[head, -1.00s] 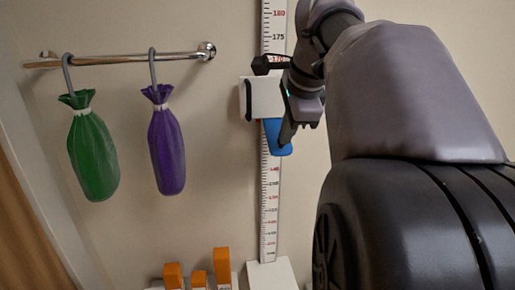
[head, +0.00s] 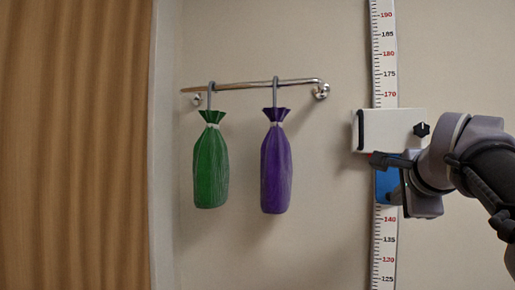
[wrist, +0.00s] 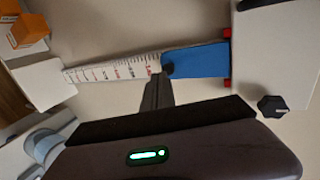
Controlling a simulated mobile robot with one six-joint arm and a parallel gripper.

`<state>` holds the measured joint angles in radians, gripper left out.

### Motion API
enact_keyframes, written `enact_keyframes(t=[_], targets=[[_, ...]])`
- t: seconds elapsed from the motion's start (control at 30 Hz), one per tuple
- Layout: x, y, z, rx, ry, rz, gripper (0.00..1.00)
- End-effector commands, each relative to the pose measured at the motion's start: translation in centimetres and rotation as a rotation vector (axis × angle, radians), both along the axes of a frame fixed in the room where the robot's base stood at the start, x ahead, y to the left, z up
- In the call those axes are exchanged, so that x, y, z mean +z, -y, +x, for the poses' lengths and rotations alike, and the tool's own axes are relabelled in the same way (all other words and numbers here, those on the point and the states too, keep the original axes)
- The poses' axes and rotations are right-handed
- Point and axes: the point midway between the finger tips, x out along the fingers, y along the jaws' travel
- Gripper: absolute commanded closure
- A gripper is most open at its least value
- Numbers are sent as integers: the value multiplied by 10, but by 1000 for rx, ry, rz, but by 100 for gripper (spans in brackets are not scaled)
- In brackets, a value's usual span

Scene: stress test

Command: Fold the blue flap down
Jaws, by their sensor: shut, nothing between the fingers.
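The blue flap (head: 384,182) hangs below a white block (head: 392,131) on the vertical ruler (head: 384,60). It lies along the ruler's face, but I cannot tell if it is fully flat. In the wrist view the blue flap (wrist: 200,61) joins the white block (wrist: 275,50) between small red hinge parts. My gripper (wrist: 165,72) is shut and empty, its fingertips at the flap's lower end, touching or very close to it. In the head view my gripper (head: 395,196) partly covers the flap's right side.
A green bag (head: 210,165) and a purple bag (head: 276,165) hang from a metal rail (head: 250,84) to the left. A black knob (head: 422,130) sticks out of the white block. In the wrist view an orange block (wrist: 28,30) stands near the white base (wrist: 42,84).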

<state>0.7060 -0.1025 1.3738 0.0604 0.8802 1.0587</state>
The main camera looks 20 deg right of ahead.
Motion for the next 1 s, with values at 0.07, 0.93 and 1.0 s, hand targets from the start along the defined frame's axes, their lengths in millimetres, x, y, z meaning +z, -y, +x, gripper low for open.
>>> enact_keyframes(t=[0.07,0.93,1.0], targets=[[-7,3,5,1,-1,2,100],[-17,12,20,1,-6,5,100],[-17,12,20,1,-6,5,100]])
